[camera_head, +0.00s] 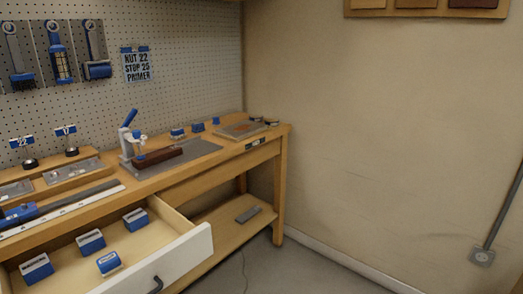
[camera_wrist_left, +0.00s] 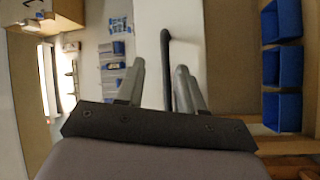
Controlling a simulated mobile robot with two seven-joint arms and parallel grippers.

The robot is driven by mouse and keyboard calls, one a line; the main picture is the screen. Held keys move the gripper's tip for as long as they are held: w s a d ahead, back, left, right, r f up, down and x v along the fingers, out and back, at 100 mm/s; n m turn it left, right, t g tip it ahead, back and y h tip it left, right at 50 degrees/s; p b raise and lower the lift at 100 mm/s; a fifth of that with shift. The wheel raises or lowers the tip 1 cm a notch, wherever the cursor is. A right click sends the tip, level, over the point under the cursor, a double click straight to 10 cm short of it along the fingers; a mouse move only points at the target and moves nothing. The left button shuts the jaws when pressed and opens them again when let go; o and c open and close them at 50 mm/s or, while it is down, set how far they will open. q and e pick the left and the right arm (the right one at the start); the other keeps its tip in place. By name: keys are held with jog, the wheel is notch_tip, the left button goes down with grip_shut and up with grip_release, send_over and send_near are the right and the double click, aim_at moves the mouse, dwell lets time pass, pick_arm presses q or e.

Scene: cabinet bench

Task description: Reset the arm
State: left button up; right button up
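In the left wrist view, my left gripper (camera_wrist_left: 162,85) has its two fingers apart, with a visible gap between them. A dark bar handle (camera_wrist_left: 166,60) on a white panel (camera_wrist_left: 185,20) shows beyond the fingers, close to the right one; I cannot tell whether they touch. I see nothing clamped between the fingers. Neither gripper shows in the head view, and my right gripper shows in no view. In the head view, a wooden drawer with a white front (camera_head: 190,258) is pulled open, with its dark handle (camera_head: 156,286) at the bottom edge.
The open drawer holds several blue-and-white boxes (camera_head: 91,242). The bench top (camera_head: 110,209) carries a blue-handled press (camera_head: 130,135), metal plates and small blue blocks. A lower shelf (camera_head: 220,222) holds a grey block. Blue bins (camera_wrist_left: 282,60) show in the wrist view. Floor right of the bench is clear.

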pick_arm(q)
jog(key=s+d+f+m+g+h+p, duration=0.2)
jog(key=s+m+g+h, duration=0.1)
jog(key=s+m, duration=0.6)
jog(key=s+d+f+m+g+h+p, duration=0.2)
jog(key=s+m+g+h, duration=0.2)
jog(key=s+m, duration=0.4)
jog(key=shift+s+d+f+m+g+p, duration=0.2)
jog(key=shift+s+f+m+g+p, duration=0.2)
jog(key=shift+m+g, duration=0.5)
